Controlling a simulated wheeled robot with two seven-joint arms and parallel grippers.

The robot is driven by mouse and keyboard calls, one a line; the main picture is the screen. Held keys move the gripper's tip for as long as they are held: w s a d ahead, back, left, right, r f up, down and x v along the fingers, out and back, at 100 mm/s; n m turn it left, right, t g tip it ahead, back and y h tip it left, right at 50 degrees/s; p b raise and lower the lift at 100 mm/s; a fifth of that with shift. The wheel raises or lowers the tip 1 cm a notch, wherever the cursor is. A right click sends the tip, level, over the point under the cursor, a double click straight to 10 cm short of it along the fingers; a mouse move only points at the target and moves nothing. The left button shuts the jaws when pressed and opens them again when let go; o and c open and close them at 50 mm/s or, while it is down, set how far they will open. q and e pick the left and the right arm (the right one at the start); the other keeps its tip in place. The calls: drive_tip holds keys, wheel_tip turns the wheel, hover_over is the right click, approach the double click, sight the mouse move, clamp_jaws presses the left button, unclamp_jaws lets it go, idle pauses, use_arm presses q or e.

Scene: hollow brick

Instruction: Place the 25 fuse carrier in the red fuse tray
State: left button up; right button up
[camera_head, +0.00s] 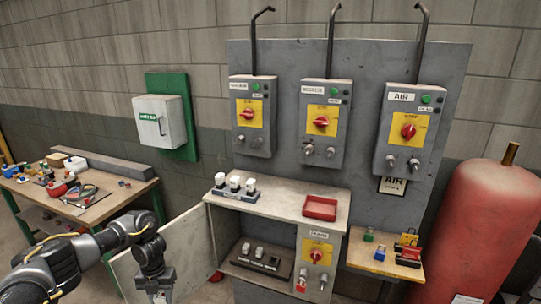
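The red fuse tray (320,208) is an open, empty-looking red box on the right of the cabinet's top. Several white fuse carriers (235,183) stand upright in a dark holder on the left of that top. More small pale-topped carriers (260,252) sit in a dark rack inside the open cabinet. Any ratings are too small to read, so I cannot tell which one is the 25. My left gripper (158,291) points down at the bottom edge, before the white door panel and away from the carriers. Its fingertips are too small to judge. My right gripper is not in view.
The cabinet (285,205) stands below three grey switch boxes on a wall panel. Its white door (182,245) swings out to the left. A side shelf (370,258) holds padlocks and a red item. A cluttered workbench (85,200) is left, a red tank (485,230) right.

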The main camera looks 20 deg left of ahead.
use_arm(q)
drive_tip(key=w+d+r+m+t+y, duration=0.1)
drive_tip(key=w+d+r+m, duration=0.3)
drive_tip(key=d+r+m, duration=0.65)
drive_tip(key=w+d+r+m+y, duration=0.1)
drive_tip(key=w+d+r+m, duration=0.2)
drive_tip(key=d+r+m, duration=0.8)
drive_tip(key=s+d+r+m+t, duration=0.1)
drive_tip(key=s+d+r+m, duration=0.3)
drive_tip(key=s+d+m, duration=0.25)
drive_tip(key=s+a+r+m+h, duration=0.1)
drive_tip(key=s+a+r+m, duration=0.5)
drive_tip(key=s+a+m, duration=0.3)
drive_tip(key=d+f+m+b, duration=0.1)
drive_tip(key=d+m, duration=0.2)
drive_tip(key=d, duration=0.5)
wheel_tip(320, 180, down, 14)
drive_tip(key=b, duration=1.3)
drive_tip(key=shift+a+r+t+h, duration=0.15)
drive_tip(key=shift+a+t+h, duration=0.15)
drive_tip(key=shift+a+t, duration=0.1)
